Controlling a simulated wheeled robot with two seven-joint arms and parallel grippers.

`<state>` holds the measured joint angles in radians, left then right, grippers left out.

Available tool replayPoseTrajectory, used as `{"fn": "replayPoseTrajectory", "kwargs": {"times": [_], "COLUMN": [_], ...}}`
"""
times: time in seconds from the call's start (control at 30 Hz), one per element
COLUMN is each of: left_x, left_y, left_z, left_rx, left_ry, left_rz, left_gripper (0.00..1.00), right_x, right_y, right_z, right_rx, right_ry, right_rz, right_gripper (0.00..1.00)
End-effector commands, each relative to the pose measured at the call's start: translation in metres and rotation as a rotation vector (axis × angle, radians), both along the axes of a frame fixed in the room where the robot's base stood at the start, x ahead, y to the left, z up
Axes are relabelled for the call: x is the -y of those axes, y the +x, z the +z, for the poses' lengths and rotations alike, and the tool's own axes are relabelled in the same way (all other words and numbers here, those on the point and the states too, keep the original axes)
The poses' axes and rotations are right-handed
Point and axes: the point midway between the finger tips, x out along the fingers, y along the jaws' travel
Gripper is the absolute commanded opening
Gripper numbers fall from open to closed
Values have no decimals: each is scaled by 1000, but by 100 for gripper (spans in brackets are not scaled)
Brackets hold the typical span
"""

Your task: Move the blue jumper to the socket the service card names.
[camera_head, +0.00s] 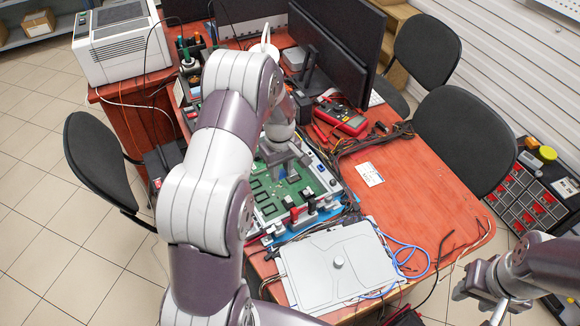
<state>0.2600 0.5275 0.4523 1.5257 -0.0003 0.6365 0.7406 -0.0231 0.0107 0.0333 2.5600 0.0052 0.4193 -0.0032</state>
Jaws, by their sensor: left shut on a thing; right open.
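My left arm reaches over the table, and its gripper (287,170) points down at the green circuit board (265,205). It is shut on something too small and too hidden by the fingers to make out. I cannot pick out the blue jumper or its sockets for certain. A white card with small print (369,174) lies flat on the red tabletop, right of the board; its text is too small to read. My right gripper (487,303) is open and empty at the lower right, off the table's front corner and away from the board.
A grey lidded panel with a round knob (338,263) lies at the near table edge, with a blue cable (408,262) beside it. Black and red connectors (300,209) stand along the board's near side. A red multimeter (340,117) and monitors (330,52) are behind. The right tabletop (430,205) is mostly clear.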

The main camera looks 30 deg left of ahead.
Motion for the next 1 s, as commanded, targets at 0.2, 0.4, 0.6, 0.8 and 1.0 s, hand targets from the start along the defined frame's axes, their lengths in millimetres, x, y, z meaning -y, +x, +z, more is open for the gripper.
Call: {"fn": "replayPoseTrajectory", "kwargs": {"times": [0.2,0.4,0.6,0.8,1.0], "left_x": [-47,-51,-51,-51,-51], "left_y": [-24,-26,-26,-26,-26], "left_z": [-32,-47,-69,-79,-79], "left_rx": [-1,1,1,1,1], "left_ry": [0,1,1,1,1], "left_rz": [4,0,1,1,1], "left_gripper": [1,1,1,1,1], "right_x": [0,0,0,0,0], "right_y": [0,0,0,0,0], "right_z": [-5,-16,-37,-41,-40], "right_rx": [0,0,0,0,0], "right_ry": [0,0,0,0,0], "right_rz": [0,0,0,0,0], "right_gripper": [43,43,43,43,43]}}
